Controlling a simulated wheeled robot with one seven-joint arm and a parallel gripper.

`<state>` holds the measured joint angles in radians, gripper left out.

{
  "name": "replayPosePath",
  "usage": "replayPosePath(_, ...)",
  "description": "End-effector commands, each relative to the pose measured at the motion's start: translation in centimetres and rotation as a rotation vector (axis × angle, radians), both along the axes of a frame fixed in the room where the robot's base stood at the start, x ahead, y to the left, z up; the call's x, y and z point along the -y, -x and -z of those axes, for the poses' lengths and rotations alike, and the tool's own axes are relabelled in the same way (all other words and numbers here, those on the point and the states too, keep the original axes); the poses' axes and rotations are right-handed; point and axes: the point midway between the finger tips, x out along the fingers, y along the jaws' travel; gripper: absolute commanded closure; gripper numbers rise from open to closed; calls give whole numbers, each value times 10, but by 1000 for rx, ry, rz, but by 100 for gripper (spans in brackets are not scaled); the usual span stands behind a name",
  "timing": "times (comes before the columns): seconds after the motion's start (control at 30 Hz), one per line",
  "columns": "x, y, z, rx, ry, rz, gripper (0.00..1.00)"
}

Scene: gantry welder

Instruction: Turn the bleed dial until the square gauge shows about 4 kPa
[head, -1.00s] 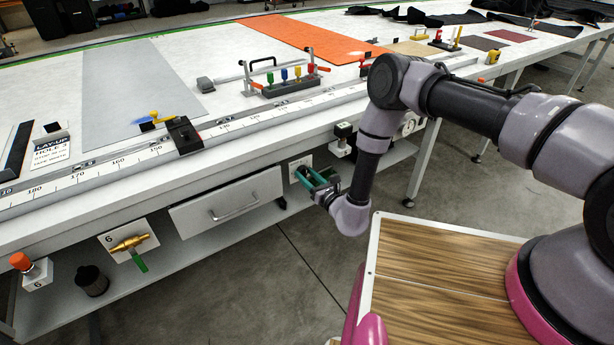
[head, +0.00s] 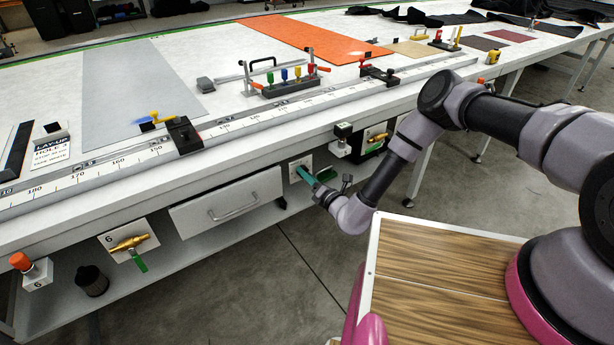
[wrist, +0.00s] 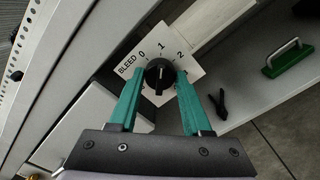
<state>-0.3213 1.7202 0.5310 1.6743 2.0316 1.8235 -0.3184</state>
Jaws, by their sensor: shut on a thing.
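The bleed dial (wrist: 159,73) is a black knob on a white plate (wrist: 185,45) marked BLEED, 0, 1 and 2 in the wrist view. My gripper (wrist: 158,80) has its two green fingers on either side of the knob and is shut on it. I cannot read the knob's exact setting. In the head view, the white plate (head: 296,165) is on the table's front, right of the drawer, and my gripper (head: 306,176) reaches it from the right, hiding most of the dial. I cannot make out the square gauge in either view.
A drawer (head: 228,200) with a bar handle is left of the dial. A brass valve with a green lever (head: 130,244) and an orange knob (head: 20,261) are further left. A black-topped box (head: 342,133) juts from the table edge above right.

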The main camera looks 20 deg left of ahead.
Motion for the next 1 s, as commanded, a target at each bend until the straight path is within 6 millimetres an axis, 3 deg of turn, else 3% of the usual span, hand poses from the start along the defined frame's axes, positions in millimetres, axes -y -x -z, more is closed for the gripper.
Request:
replayPosePath(0.53,1,0,1,-22,-16,1,100)
replayPosePath(0.57,1,0,1,-22,-16,1,44)
replayPosePath(0.6,1,0,1,-21,-16,0,29)
replayPosePath(0.63,1,0,1,-21,-16,0,21)
replayPosePath(1.0,3,3,1,-22,-17,0,21)
